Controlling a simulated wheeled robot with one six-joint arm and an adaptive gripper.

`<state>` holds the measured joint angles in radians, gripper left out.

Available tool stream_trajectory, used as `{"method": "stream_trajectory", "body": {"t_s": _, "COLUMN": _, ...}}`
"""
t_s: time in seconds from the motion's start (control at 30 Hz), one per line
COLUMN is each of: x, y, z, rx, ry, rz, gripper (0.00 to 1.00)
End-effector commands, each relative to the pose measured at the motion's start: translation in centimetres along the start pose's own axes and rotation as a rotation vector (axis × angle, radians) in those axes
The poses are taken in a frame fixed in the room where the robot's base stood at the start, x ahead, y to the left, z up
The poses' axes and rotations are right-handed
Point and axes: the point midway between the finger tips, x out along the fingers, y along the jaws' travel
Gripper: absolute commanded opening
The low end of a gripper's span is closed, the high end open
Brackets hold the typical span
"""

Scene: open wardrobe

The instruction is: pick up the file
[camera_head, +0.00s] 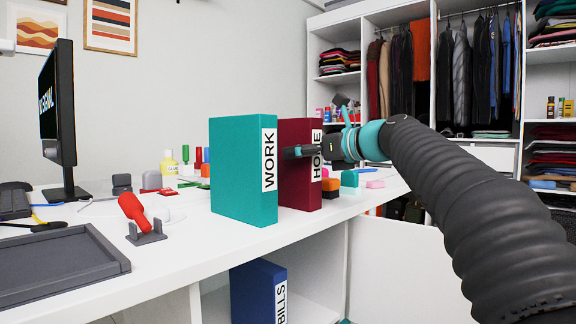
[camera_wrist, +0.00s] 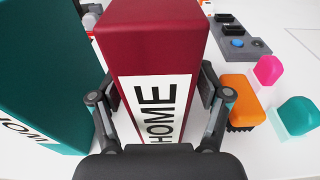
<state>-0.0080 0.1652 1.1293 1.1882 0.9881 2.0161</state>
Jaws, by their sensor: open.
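A dark red file labelled HOME (camera_head: 298,165) stands upright on the white desk, just right of a teal file labelled WORK (camera_head: 240,170). A blue file labelled BILLS (camera_head: 258,292) stands on a shelf below the desk top. My gripper (camera_head: 305,152) is at the spine of the red file. In the wrist view the red file (camera_wrist: 155,45) lies between the two open fingers of my gripper (camera_wrist: 160,110), one finger on each side. The teal file (camera_wrist: 40,70) stands close to the left finger. I cannot tell whether the fingers touch the red file.
An orange brush (camera_wrist: 240,97), a pink block (camera_wrist: 267,69) and a teal block (camera_wrist: 298,116) lie right of the red file. A grey tray (camera_head: 55,262), a red tool in a stand (camera_head: 135,212) and a monitor (camera_head: 58,118) are on the left. An open wardrobe (camera_head: 345,85) stands behind.

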Motion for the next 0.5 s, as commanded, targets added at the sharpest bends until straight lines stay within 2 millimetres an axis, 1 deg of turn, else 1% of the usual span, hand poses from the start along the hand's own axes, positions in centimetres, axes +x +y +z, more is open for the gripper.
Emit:
{"method": "stream_trajectory", "body": {"t_s": 0.03, "x": 0.9, "y": 0.1, "z": -0.1, "rx": 0.0, "ry": 0.0, "rz": 0.004, "gripper": 0.76}}
{"method": "stream_trajectory", "body": {"t_s": 0.13, "x": 2.0, "y": 0.0, "z": -0.1, "rx": -0.001, "ry": 0.0, "rz": 0.002, "gripper": 0.76}}
{"method": "stream_trajectory", "body": {"t_s": 0.2, "x": 2.3, "y": 0.1, "z": 0.0, "rx": -0.001, "ry": 0.0, "rz": 0.001, "gripper": 0.76}}
{"method": "stream_trajectory", "body": {"t_s": 0.37, "x": 2.3, "y": 0.0, "z": 0.0, "rx": -0.001, "ry": 0.0, "rz": 0.0, "gripper": 0.76}}
{"method": "stream_trajectory", "body": {"t_s": 0.4, "x": 2.3, "y": 0.0, "z": 0.0, "rx": -0.001, "ry": 0.0, "rz": 0.0, "gripper": 0.74}}
{"method": "stream_trajectory", "body": {"t_s": 0.47, "x": 2.3, "y": 0.0, "z": 0.0, "rx": -0.001, "ry": 0.0, "rz": 0.0, "gripper": 0.59}}
{"method": "stream_trajectory", "body": {"t_s": 0.5, "x": 2.3, "y": 0.0, "z": 0.0, "rx": -0.001, "ry": 0.0, "rz": 0.0, "gripper": 0.49}}
